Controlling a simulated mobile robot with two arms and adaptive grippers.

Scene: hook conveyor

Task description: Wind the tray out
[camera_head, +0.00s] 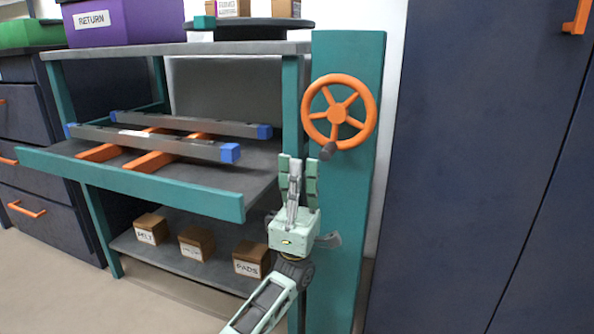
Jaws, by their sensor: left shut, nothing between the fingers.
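The orange handwheel (352,86) is mounted on a teal upright panel (343,230). Its dark crank knob (328,151) sits at the lower left of the rim. The tray (130,180) with a teal front edge sticks out of the teal frame at middle height. Two grey bars with blue ends (150,140) lie on orange supports on it. My left gripper (297,160) points up, just below and left of the knob, apart from it as far as I can tell. Its fingers are shut and empty. My right gripper is not in view.
A lower shelf (175,264) holds small brown boxes, one labelled PADS (251,259). A purple RETURN bin (125,22) and a dark round plate (250,23) are on top. Dark drawers (35,160) stand left, a tall dark cabinet (470,170) right. Open floor lies in front.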

